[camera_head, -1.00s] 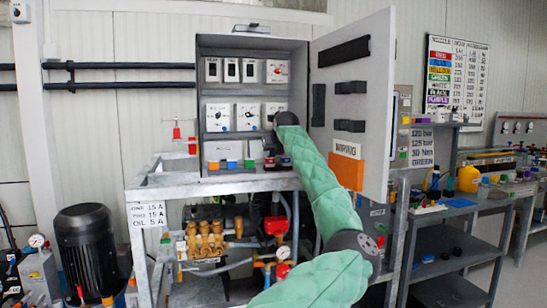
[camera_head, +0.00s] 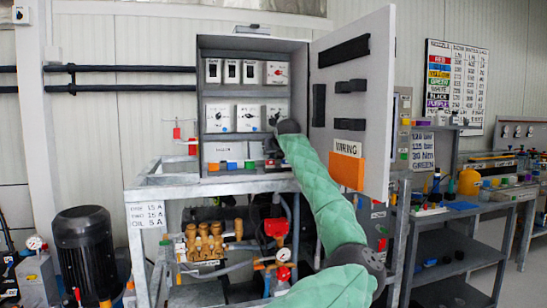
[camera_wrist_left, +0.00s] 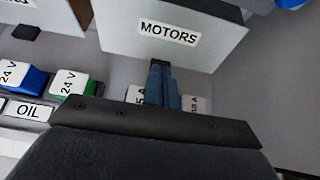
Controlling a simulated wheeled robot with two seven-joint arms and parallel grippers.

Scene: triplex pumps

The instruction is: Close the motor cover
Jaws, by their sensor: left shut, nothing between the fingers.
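The motor cover (camera_wrist_left: 172,32) is a grey-white lid with a MOTORS label, at the top of the left wrist view. It stands raised above switches marked in amps (camera_wrist_left: 193,103). My left gripper (camera_wrist_left: 160,72) is shut and empty. Its fingertips are just below the lid's lower edge, close to the label; I cannot tell whether they touch it. In the head view, my left arm reaches into the open grey cabinet (camera_head: 204,128), with its hand at the lower shelf. The hand partly hides that area. My right gripper is not in view.
The cabinet door (camera_head: 383,110) stands open at the right, beside my green-sleeved arm. Other switch boxes (camera_head: 249,118) line the shelves above. Green and blue 24 V blocks (camera_wrist_left: 75,83) sit left of the gripper. A pipe frame (camera_head: 160,180) and brass pump (camera_head: 205,240) are below.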

